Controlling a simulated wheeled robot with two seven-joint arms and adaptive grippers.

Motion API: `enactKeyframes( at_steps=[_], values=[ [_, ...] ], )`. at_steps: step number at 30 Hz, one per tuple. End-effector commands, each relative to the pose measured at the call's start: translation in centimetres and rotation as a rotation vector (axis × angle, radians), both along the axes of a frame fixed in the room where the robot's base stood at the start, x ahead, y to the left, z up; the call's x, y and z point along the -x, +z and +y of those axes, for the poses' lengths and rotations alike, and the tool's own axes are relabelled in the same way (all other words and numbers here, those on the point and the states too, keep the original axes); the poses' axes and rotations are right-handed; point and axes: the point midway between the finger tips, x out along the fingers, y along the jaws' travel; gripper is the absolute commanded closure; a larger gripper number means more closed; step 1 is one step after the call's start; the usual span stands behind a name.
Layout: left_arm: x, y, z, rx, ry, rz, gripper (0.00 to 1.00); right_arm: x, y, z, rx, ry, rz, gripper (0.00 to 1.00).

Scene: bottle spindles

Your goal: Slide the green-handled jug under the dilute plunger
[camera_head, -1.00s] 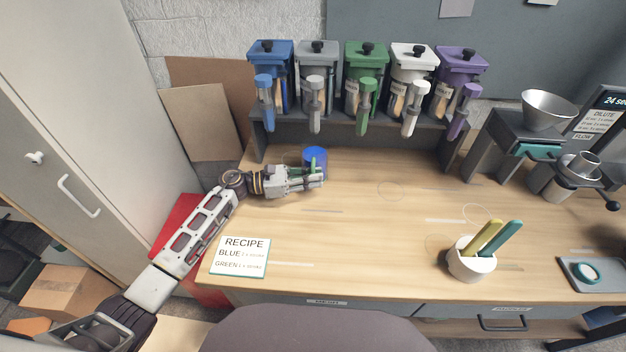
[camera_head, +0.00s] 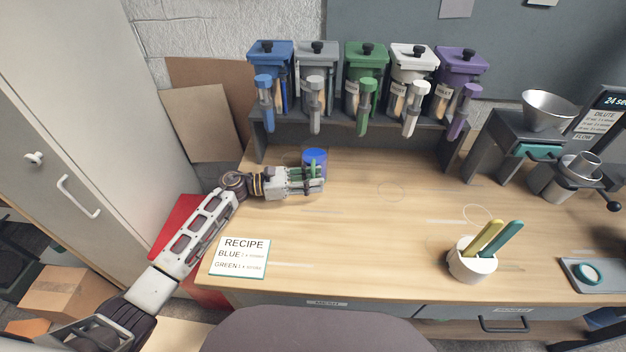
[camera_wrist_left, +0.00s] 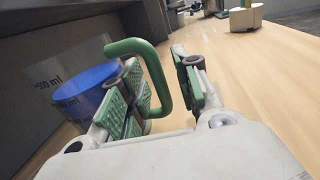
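The jug (camera_head: 315,157) stands at the left back of the counter, with blue contents; in the left wrist view its clear wall (camera_wrist_left: 85,45) carries ml marks. Its green handle (camera_wrist_left: 155,72) points toward my left gripper (camera_head: 318,182). In the left wrist view the fingers of my left gripper (camera_wrist_left: 160,92) are apart, one on each side of the handle, with a gap before the right pad. The dilute station, with a metal cup (camera_head: 580,166) and a black-knobbed lever (camera_head: 612,206), is at the far right under a "DILUTE" sign (camera_head: 598,122). My right gripper is not in view.
A rack of coloured dispensers (camera_head: 366,80) stands along the back. A funnel stand (camera_head: 548,112) is at the right. A white cup with two sticks (camera_head: 472,266) stands front right, and a recipe card (camera_head: 239,258) lies front left. The middle counter is clear.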

Motion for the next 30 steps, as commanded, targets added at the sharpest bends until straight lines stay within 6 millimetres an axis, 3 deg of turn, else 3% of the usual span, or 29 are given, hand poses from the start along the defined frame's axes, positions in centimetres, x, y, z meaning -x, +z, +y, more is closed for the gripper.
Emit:
enactKeyframes(
  at_steps=[11,23,30],
  values=[
    [0.0,0.3,0.0,0.000,0.000,0.000,0.68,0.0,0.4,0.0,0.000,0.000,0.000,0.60],
    [0.9,0.0,4.8,-0.003,0.002,0.001,0.68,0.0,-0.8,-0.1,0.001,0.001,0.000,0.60],
    [1.6,-0.1,8.2,-0.003,0.002,0.001,0.68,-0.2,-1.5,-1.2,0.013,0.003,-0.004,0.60]
  ],
)
